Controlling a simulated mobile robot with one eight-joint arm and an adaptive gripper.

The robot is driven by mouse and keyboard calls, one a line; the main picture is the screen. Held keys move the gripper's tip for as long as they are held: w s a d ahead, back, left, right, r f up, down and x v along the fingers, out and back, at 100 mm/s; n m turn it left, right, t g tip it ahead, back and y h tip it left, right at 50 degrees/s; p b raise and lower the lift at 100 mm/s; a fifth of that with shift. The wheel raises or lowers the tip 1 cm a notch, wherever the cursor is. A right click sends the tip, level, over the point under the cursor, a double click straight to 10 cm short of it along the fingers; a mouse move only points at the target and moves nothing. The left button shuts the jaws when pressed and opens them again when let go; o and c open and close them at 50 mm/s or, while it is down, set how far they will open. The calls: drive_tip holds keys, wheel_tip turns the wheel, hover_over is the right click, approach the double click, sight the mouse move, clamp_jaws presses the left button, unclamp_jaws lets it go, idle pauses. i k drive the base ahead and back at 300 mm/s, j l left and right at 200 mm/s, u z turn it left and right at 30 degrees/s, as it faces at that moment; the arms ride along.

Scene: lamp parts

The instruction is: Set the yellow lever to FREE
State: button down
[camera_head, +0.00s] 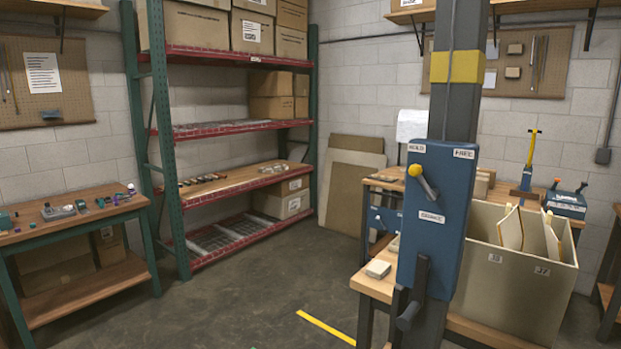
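The yellow lever (415,171) is on the front of a blue box (435,250) fixed to a grey post. It has a round yellow knob and a grey shaft running down to the right. The knob sits at the upper left, just below the HOLD label (417,148). The FREE label (464,154) is at the box's upper right, away from the knob. A third label, apparently CARRIAGE (431,217), is lower down. My gripper is not in view, and nothing is seen touching the lever.
A dark handle (408,315) projects below the box. A wooden bench (378,285) and a beige bin (510,290) with panels stand behind the post. A red-and-green shelf rack (225,190) and a side bench (75,220) are at left.

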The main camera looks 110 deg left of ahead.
sight(414, 169)
drive_tip(key=u, duration=3.1)
